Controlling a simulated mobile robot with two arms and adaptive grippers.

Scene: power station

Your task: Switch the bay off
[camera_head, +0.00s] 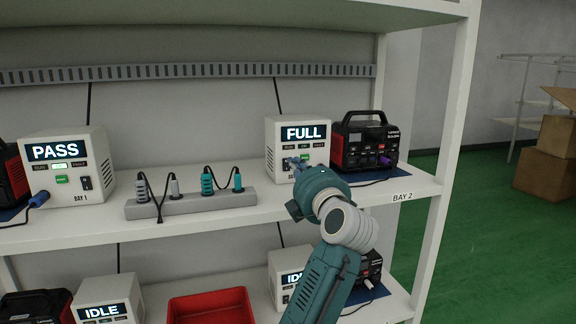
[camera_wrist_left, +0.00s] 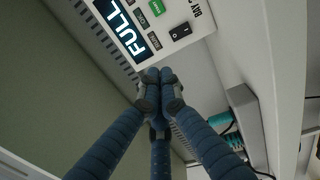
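The white bay unit (camera_head: 278,150) reading "FULL" stands on the upper shelf at its right end, by the "BAY 2" label. In the left wrist view its front panel (camera_wrist_left: 158,22) shows the lit display, a green button (camera_wrist_left: 156,7) and a black rocker switch (camera_wrist_left: 180,31). My left gripper (camera_head: 294,162) is in front of the panel's lower left in the head view. Its blue fingers (camera_wrist_left: 160,76) are drawn together with nothing between them, apart from the switch in the wrist view. In the head view my gripper hides part of the panel. My right gripper is not in view.
A black and red power station (camera_head: 364,146) stands right of the unit. A power strip (camera_head: 190,204) with plugs lies to the left. Another unit (camera_head: 66,165) reads "PASS" at BAY 1. A red tray (camera_head: 212,305) and "IDLE" units (camera_head: 105,298) are on the shelf below.

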